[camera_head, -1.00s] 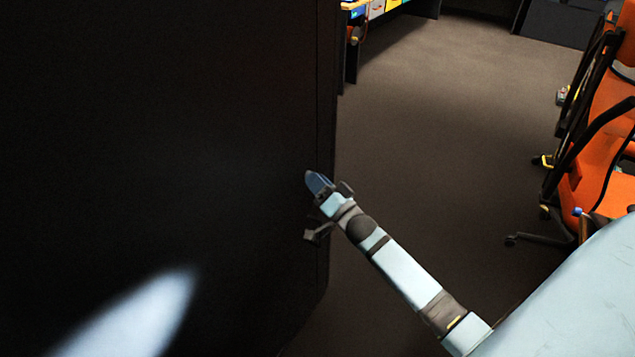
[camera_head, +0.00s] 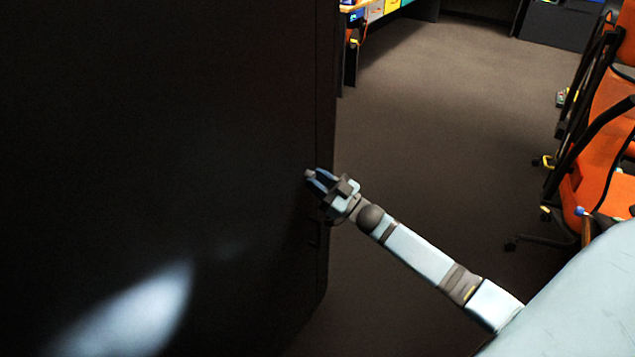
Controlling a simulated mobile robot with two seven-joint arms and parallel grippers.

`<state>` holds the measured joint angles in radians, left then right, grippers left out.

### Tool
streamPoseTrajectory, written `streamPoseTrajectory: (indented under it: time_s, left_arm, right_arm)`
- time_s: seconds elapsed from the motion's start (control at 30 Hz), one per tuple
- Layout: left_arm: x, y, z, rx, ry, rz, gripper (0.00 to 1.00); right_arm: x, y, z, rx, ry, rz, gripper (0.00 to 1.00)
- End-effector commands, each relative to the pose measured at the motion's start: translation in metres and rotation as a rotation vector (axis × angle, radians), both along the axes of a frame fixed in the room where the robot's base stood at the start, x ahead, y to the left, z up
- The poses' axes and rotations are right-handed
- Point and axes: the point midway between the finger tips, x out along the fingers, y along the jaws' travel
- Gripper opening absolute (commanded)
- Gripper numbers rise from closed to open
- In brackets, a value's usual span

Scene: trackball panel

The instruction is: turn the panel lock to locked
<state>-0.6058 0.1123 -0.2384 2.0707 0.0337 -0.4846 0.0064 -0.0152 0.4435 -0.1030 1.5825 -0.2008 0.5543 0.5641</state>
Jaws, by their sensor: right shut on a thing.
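The tall dark panel (camera_head: 160,120) fills the left side of the view. My right gripper (camera_head: 317,178) is at its right edge, with its blue fingers pointing up and left toward the panel face. The fingers are shut on a small grey piece (camera_head: 310,174) at their tips, which looks like the panel lock. It is small and partly covered by the fingers, so its turn position cannot be read. My left gripper is not in view.
A bright reflection lies on the lower panel. Orange chairs (camera_head: 603,185) stand at the right. A desk with coloured items (camera_head: 375,10) is at the back. The carpet (camera_head: 440,130) between the panel and the chairs is clear.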

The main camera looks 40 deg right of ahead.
Motion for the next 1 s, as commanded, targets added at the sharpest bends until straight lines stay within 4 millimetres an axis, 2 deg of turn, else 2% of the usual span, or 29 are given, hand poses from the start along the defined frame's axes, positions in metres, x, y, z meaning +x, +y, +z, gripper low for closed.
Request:
streamPoseTrajectory:
  time_s: [0.5, 1.0]
  left_arm:
    - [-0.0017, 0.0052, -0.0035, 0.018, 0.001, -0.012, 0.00]
    - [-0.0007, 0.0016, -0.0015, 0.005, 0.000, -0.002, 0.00]
  right_arm:
    - [0.0013, -0.0031, 0.0016, -0.422, -0.175, 0.000, 0.03]
    - [0.0018, -0.0035, 0.0025, -0.612, -0.254, -0.001, 0.03]
